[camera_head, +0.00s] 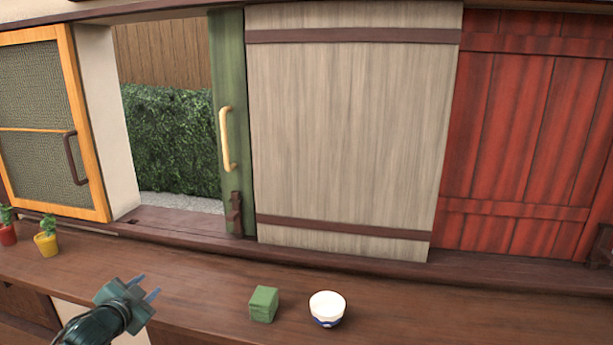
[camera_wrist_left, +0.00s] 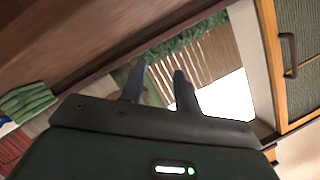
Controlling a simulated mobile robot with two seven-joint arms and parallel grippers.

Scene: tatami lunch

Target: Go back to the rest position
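My left gripper (camera_head: 149,286) is in the lower left of the head view, over the front part of the wooden counter. Its two fingers are apart with nothing between them; they also show apart in the left wrist view (camera_wrist_left: 158,84). My right gripper is in neither view.
On the counter (camera_head: 200,275) stand a green block (camera_head: 263,304), a white bowl with a blue base (camera_head: 327,307), and a yellow (camera_head: 46,243) and a red potted plant (camera_head: 7,233). Behind are a pale sliding panel (camera_head: 345,130), a red one (camera_head: 530,130) and an opening onto a hedge (camera_head: 170,140).

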